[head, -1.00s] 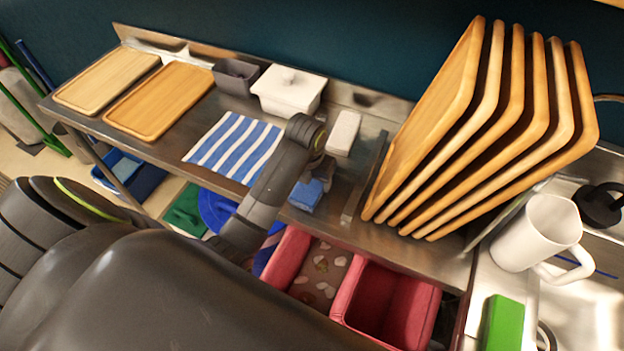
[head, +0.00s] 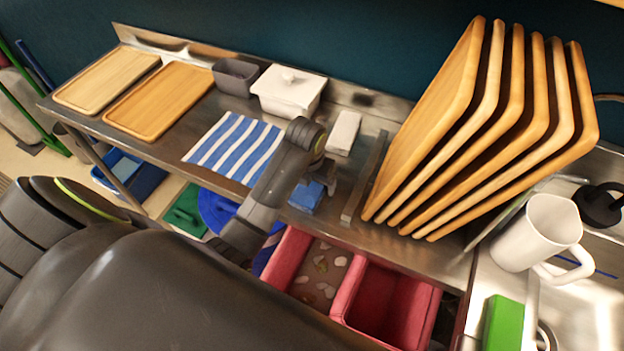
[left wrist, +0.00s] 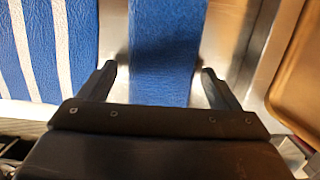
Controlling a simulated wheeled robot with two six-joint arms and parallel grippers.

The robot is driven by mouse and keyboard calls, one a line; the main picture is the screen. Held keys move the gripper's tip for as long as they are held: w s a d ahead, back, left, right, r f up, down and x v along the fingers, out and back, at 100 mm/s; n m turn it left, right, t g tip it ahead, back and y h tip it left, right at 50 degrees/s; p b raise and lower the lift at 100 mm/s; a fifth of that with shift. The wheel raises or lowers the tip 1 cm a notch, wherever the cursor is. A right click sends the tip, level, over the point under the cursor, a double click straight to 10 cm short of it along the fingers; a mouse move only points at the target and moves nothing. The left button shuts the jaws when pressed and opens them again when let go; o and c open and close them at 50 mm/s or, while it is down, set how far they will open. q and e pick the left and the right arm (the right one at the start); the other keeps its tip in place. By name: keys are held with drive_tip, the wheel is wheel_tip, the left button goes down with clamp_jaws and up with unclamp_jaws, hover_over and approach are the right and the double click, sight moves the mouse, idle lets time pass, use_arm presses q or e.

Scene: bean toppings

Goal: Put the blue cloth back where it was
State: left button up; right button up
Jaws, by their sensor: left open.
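The blue cloth (head: 308,195) is a small folded piece lying on the steel counter, right of a blue-and-white striped cloth (head: 235,147). In the left wrist view the blue cloth (left wrist: 166,50) lies between the two fingers, with the striped cloth (left wrist: 45,45) to its left. My left gripper (head: 324,178) is over the blue cloth; its open fingers also show in the left wrist view (left wrist: 158,82), one on each side of the cloth. Whether they touch it I cannot tell. My arm hides part of the cloth in the head view. My right gripper is not in view.
A white block (head: 343,132), a white lidded container (head: 289,92) and a grey bin (head: 236,76) stand along the back. Upright wooden boards (head: 430,120) stand right of the cloth. Red bins (head: 385,300) are below the counter's front edge. Two wooden trays (head: 160,98) lie at left.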

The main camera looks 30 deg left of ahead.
sight(309, 188)
use_arm(q)
drive_tip(key=shift+r, duration=0.5)
drive_tip(key=r+b, duration=0.1)
drive_tip(key=r, duration=0.2)
drive_tip(key=shift+s+r, duration=0.1)
drive_tip(key=shift+s, duration=0.1)
wheel_tip(309, 188, up, 8)
drive_tip(key=s+p, duration=0.1)
drive_tip(key=p, duration=0.6)
drive_tip(key=shift+s, duration=0.2)
